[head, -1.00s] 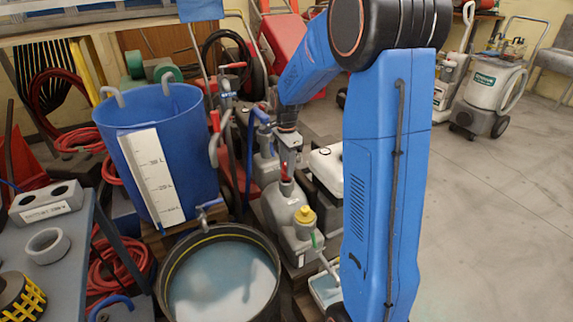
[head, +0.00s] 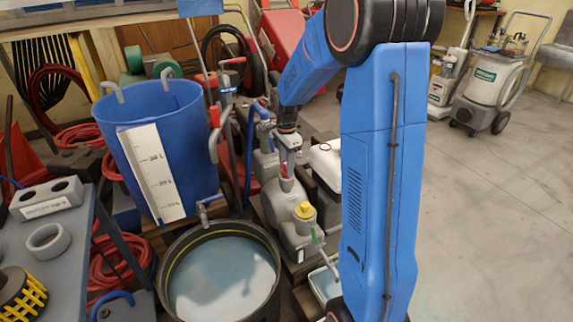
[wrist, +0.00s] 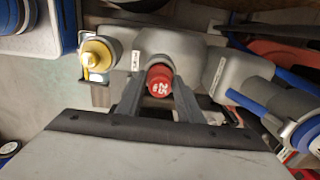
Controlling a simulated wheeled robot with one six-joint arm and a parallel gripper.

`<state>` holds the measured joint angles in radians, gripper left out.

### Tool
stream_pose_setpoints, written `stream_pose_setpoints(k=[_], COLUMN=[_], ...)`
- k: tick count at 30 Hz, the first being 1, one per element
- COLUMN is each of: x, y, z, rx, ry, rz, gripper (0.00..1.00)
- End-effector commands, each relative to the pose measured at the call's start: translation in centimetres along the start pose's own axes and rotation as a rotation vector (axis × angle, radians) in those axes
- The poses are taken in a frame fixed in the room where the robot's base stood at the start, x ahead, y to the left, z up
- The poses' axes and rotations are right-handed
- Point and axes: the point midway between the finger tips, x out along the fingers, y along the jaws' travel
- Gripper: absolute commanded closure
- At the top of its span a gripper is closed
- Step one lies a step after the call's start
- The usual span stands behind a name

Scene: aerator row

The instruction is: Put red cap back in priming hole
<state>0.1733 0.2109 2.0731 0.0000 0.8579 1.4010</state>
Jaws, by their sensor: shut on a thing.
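The red cap (wrist: 160,82) shows end-on in the wrist view, with white marking on its top, between the two dark fingers of my gripper (wrist: 159,92). My gripper is shut on it. In the head view the red cap (head: 287,171) shows small below my gripper (head: 287,160), over a grey pump body (head: 296,232). The same grey body (wrist: 168,44) lies just beyond the cap in the wrist view. The priming hole is not visible; the cap and fingers cover that spot. I cannot tell whether the cap is seated or above it.
A yellow cap (head: 304,210) stands on the pump close by. Other grey pumps with blue fittings (wrist: 278,104) crowd the right in the wrist view. A blue bucket (head: 185,110) and a black water tub (head: 262,243) stand left. Floor (head: 490,200) is open at right.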

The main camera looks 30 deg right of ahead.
Motion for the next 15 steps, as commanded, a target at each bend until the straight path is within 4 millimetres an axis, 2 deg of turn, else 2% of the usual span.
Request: stream_pose_setpoints(k=[15], x=[1.06], y=[0.01], z=[0.0], rx=[0.0], ry=[0.0], rz=[0.0], gripper=[0.93])
